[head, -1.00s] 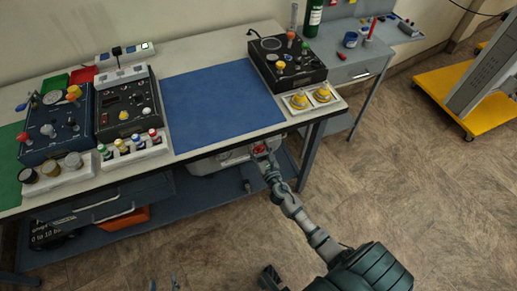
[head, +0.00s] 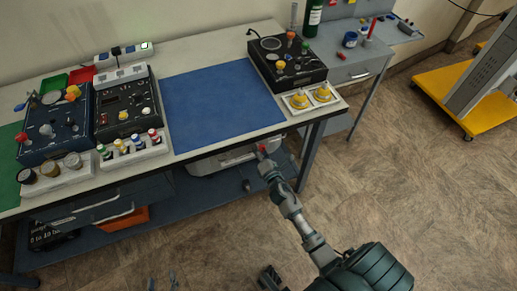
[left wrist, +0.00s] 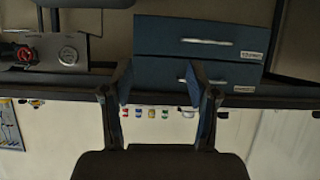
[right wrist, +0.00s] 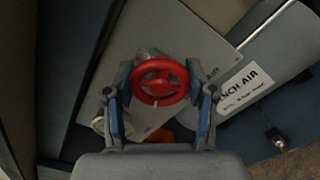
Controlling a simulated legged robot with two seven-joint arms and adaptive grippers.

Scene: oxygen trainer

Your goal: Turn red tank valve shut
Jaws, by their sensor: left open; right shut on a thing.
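The red valve handwheel (right wrist: 161,86) faces me in the right wrist view, in front of a light grey panel (right wrist: 190,45). My right gripper (right wrist: 161,96) has one finger on each side of the wheel and is shut on it. In the head view the red wheel (head: 262,148) shows small under the bench front, at the tip of my right gripper (head: 264,155). How its fingers touch the rim is hard to see there. My left gripper (left wrist: 160,88) is open and empty. Its fingertips show at the bottom of the head view (head: 163,283).
A white label reading "NCH AIR" (right wrist: 245,85) is beside the wheel. A round gauge (left wrist: 68,55) shows in the left wrist view, near blue drawers (left wrist: 200,38). The bench (head: 225,48) holds control boxes and a blue mat (head: 220,105). The floor in front is clear.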

